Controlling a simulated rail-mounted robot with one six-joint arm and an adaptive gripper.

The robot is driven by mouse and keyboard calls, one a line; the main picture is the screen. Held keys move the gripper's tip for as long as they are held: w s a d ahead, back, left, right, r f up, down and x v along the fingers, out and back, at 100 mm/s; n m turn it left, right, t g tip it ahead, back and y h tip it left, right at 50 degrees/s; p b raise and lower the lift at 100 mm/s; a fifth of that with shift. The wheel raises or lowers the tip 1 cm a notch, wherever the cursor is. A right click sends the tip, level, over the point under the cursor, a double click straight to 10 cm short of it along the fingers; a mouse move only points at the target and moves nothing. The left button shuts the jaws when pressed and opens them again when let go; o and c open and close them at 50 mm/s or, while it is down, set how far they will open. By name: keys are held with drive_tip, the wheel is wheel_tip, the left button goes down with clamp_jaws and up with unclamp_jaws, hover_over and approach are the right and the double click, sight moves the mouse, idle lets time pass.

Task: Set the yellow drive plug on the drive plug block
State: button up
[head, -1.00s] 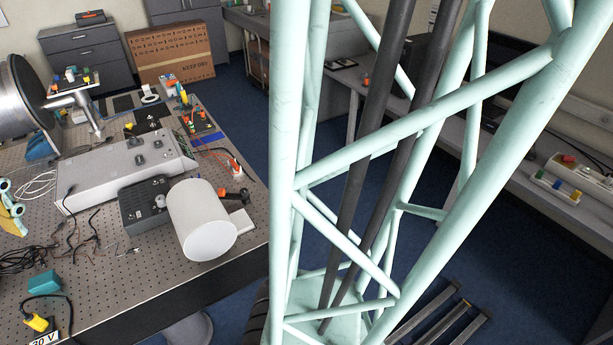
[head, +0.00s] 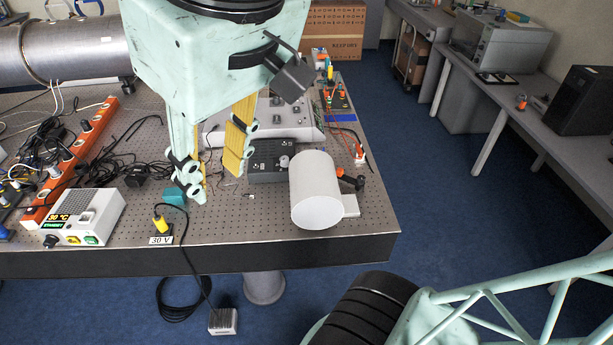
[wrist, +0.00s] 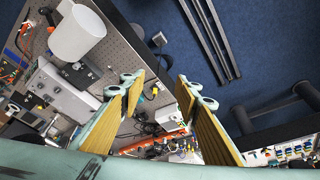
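The yellow drive plug (head: 160,224) stands on the table near its front edge, by a "30 V" label (head: 160,240). A dark cable runs from it over the edge. A small teal block (head: 174,197) sits just behind it; I cannot tell for certain that it is the drive plug block. My gripper (head: 212,172) hangs above the table, behind and to the right of the plug, with its fingers wide apart and nothing between them. In the wrist view my open gripper (wrist: 167,88) shows a small yellow plug (wrist: 155,90) between the fingers, farther off.
A temperature unit (head: 85,217) and orange power strip (head: 75,160) are at the left. Loose cables lie between. A white box (head: 223,321) is on the floor.

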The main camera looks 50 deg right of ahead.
drive_tip(key=s, duration=0.1)
drive_tip(key=s+f, duration=0.1)
drive_tip(key=s, duration=0.1)
drive_tip(key=shift+f, duration=0.2)
drive_tip(key=shift+s, duration=0.15)
idle(0.6)
drive_tip(key=shift+d, duration=0.1)
